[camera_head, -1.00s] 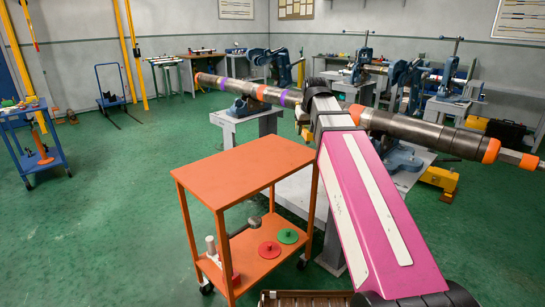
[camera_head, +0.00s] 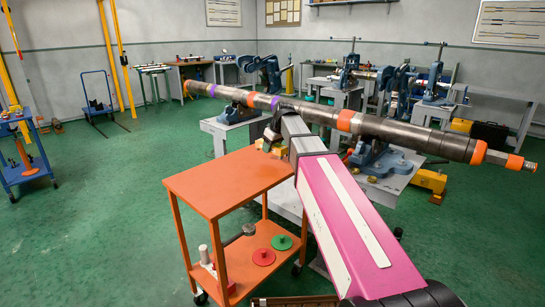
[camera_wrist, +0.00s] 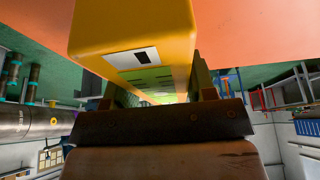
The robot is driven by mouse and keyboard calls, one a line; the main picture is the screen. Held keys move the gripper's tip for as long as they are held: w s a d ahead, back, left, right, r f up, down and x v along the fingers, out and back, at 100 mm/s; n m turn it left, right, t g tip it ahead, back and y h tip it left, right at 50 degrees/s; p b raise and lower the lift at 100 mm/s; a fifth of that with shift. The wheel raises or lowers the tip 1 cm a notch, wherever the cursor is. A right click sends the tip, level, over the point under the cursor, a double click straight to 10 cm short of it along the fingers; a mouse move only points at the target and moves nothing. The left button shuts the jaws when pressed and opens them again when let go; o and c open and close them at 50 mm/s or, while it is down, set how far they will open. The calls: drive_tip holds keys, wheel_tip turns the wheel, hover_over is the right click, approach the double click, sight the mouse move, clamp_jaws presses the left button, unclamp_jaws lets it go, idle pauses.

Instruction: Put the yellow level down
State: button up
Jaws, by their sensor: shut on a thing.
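My gripper (camera_wrist: 157,92) is shut on the yellow level (camera_wrist: 135,30), whose body fills the upper middle of the wrist view between the two fingers. A white patch with a black mark shows on its end. In the head view my gripper (camera_head: 268,145) is at the far right corner of the orange cart's top (camera_head: 225,180), and only small yellow bits of the level (camera_head: 262,146) show beside it. The orange cart top also shows close by in the wrist view (camera_wrist: 265,25). I cannot tell whether the level touches it.
The cart top looks bare. Its lower shelf holds a red disc (camera_head: 263,257), a green disc (camera_head: 282,242) and a hammer-like tool. A long pipe (camera_head: 400,130) lies in vises behind my arm. A blue cart (camera_head: 22,160) stands at far left; green floor between is open.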

sight(270, 161)
drive_tip(key=shift+w+d+f, duration=0.3)
drive_tip(key=shift+w+f, duration=0.3)
drive_tip(key=shift+w, duration=0.3)
drive_tip(key=shift+f, duration=1.95)
drive_tip(key=shift+f, duration=0.15)
drive_tip(key=o, duration=1.3)
drive_tip(key=shift+c, duration=0.2)
drive_tip(key=v, duration=1.2)
